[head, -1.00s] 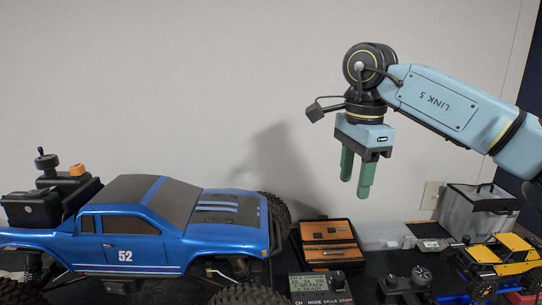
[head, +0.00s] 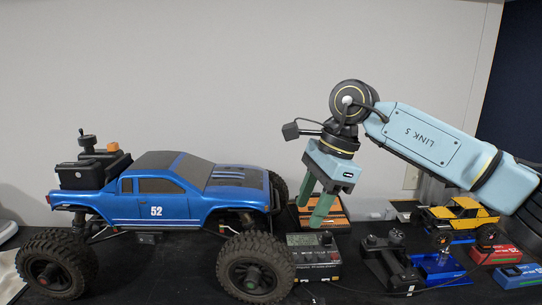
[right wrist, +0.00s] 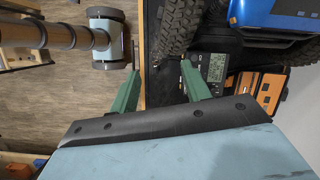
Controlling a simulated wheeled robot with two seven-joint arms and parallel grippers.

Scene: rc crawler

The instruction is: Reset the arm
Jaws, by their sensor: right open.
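My right gripper (head: 312,205) is on the arm coming in from the right. It is open and empty, with its green fingers pointing down and tilted to the left. In the head view it is in front of an orange-and-black case (head: 337,216) and above a charger with a small screen (head: 314,256). In the right wrist view the fingers of the gripper (right wrist: 161,68) stand apart with nothing between them; the charger (right wrist: 215,68) shows beside the right finger. My left gripper is not in view.
A blue crawler truck (head: 155,207) with big black tires stands left of the gripper. On the right are a yellow crawler (head: 460,213), a black controller (head: 384,246), a blue tray (head: 440,268) and red-and-blue boxes (head: 518,276). The space above the truck is clear.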

